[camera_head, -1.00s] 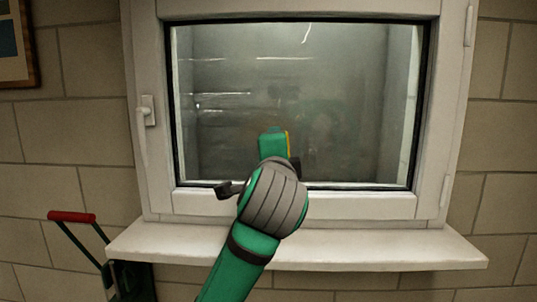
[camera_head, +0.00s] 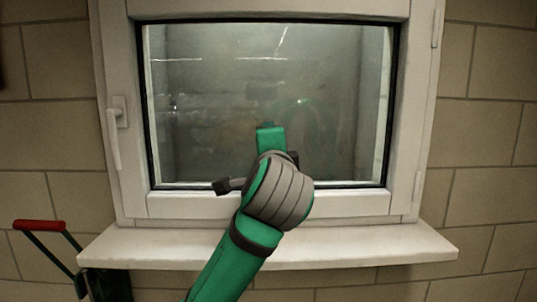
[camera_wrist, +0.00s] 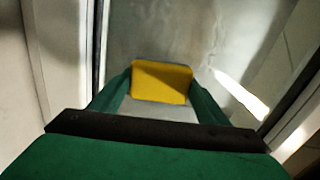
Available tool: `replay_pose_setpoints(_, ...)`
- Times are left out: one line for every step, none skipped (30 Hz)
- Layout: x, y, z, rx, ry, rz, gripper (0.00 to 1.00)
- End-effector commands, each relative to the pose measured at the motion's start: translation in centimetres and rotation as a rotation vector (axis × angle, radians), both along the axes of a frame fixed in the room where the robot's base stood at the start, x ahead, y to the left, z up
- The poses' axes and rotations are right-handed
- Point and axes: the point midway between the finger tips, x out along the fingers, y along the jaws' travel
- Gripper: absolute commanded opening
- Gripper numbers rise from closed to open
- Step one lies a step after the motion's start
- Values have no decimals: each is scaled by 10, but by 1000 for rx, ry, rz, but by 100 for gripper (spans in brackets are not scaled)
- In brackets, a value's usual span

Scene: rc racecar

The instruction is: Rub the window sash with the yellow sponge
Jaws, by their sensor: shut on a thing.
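The window sash (camera_head: 270,205) is a white frame around a dirty, smeared glass pane (camera_head: 330,90), closed, with a handle (camera_head: 115,132) on its left side. My gripper (camera_wrist: 161,88) is shut on the yellow sponge (camera_wrist: 163,78), which sits between its two green fingers in the wrist view. In the head view my gripper (camera_head: 270,140) is in front of the lower middle of the pane, and the sponge is hidden behind it. I cannot tell whether the sponge touches the glass.
A white sill (camera_head: 370,245) juts out below the window. A green hand truck with a red handle (camera_head: 40,225) stands at the lower left. Block wall (camera_head: 485,140) flanks the window. The sill top looks clear.

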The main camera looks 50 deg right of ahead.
Motion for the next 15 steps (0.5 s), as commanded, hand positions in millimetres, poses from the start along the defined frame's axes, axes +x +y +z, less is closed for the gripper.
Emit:
replay_pose_setpoints(0, 0, 5, -1, -1, 0, 52)
replay_pose_setpoints(0, 0, 7, -1, -1, 1, 52)
replay_pose_setpoints(0, 0, 10, -1, -1, 1, 52)
replay_pose_setpoints(0, 0, 12, -1, -1, 1, 52)
replay_pose_setpoints(0, 0, 13, -1, -1, 1, 52)
replay_pose_setpoints(0, 0, 14, -1, -1, 1, 52)
replay_pose_setpoints(0, 1, 14, -1, -1, 1, 52)
replay_pose_setpoints(1, 1, 15, -1, 0, 1, 52)
replay_pose_setpoints(1, 1, 14, -1, 0, 1, 52)
replay_pose_setpoints(2, 2, 14, -1, 0, 1, 52)
replay_pose_setpoints(3, 3, 14, -1, 0, 2, 52)
replay_pose_setpoints(5, 4, 14, -1, 0, 2, 52)
replay_pose_setpoints(7, 5, 14, 0, 1, 2, 52)
replay_pose_setpoints(9, 6, 14, -2, 1, 2, 52)
replay_pose_setpoints(11, 8, 14, -2, 1, 2, 52)
